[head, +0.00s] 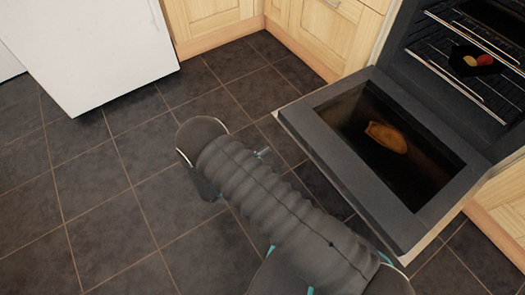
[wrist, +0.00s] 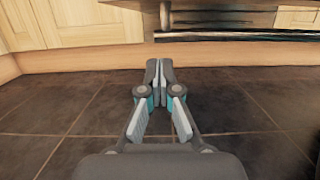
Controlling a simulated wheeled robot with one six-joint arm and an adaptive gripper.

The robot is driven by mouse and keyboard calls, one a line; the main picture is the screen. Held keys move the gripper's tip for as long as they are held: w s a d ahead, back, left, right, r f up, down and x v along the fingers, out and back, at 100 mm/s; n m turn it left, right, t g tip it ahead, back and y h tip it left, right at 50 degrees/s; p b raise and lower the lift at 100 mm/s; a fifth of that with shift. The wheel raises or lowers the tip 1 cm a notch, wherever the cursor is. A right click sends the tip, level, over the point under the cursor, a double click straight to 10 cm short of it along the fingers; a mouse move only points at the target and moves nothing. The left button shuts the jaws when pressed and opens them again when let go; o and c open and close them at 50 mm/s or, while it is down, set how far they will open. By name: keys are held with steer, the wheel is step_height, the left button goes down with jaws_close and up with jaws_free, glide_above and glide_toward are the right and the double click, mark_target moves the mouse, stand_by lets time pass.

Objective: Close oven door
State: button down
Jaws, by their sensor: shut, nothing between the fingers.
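The oven door (head: 345,110) hangs open and lies about flat in the head view, hinged at the oven (head: 480,70) on the right. Its dark inner glass shows a brownish patch. In the wrist view the door's underside (wrist: 230,15) shows at the top right, above the level of my gripper. My gripper (wrist: 160,68) is shut and empty, low over the floor, with its fingertips together. In the head view my arm lies to the left of the door and in front of it, and the fingers are mostly hidden. My gripper appears apart from the door.
Oven racks (head: 465,50) hold a dark tray (head: 475,62) with small reddish and yellow items. Wooden cabinets (head: 215,22) stand behind, with a white appliance (head: 90,45) at the upper left. The dark tiled floor (head: 90,190) is clear on the left.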

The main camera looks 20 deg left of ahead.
steer(key=w+d+r, duration=0.4)
steer(key=w+r, duration=0.1)
steer(key=shift+w+d+r, duration=0.15)
steer(key=shift+r, duration=0.1)
steer(key=shift+p, duration=0.3)
